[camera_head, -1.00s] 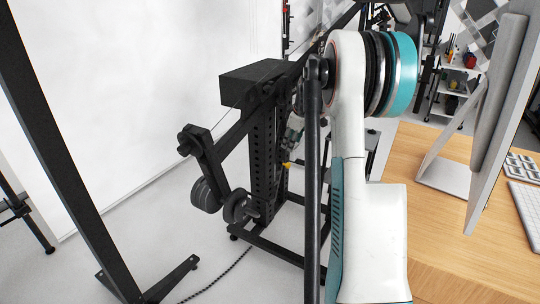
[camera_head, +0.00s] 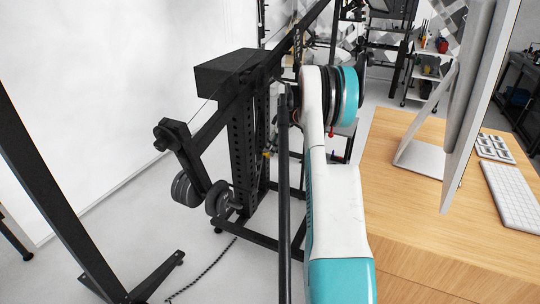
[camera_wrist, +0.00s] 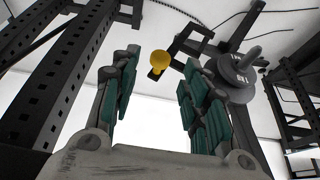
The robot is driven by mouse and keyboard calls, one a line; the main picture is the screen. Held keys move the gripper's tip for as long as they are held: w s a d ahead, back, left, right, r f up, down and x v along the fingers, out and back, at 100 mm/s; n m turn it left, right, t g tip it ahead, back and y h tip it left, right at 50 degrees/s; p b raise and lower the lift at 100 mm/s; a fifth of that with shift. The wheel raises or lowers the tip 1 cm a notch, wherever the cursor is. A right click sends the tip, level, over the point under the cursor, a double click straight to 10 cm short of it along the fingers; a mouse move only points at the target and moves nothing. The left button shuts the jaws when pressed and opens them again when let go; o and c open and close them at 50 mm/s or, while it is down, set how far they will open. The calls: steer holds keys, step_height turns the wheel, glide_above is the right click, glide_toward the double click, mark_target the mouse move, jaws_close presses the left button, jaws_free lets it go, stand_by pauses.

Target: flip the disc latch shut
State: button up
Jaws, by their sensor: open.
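My gripper (camera_wrist: 158,74) is open in the wrist view, with green-padded fingers apart and nothing held between them. A dark grey disc with a pin through its middle (camera_wrist: 236,76) shows beyond the right finger. It may be the disc latch; I cannot tell whether it is latched. A yellow knob (camera_wrist: 160,60) on a dark bracket shows in the gap between the fingertips, apparently beyond them. In the head view, round dark discs (camera_head: 222,198) sit low on the black frame, left of my arm. My gripper is not clearly seen there.
A black machine frame (camera_head: 225,75) with a perforated upright stands left of my arm. A wooden desk (camera_head: 410,220) with a monitor (camera_head: 478,95) and keyboard (camera_head: 512,190) is close on the right. Pale floor (camera_head: 110,240) lies open at left, with a cable crossing it.

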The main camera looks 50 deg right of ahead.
steer(key=shift+b+x, duration=0.35)
steer(key=shift+x, duration=1.9)
steer(key=shift+r, duration=0.1)
jaws_close()
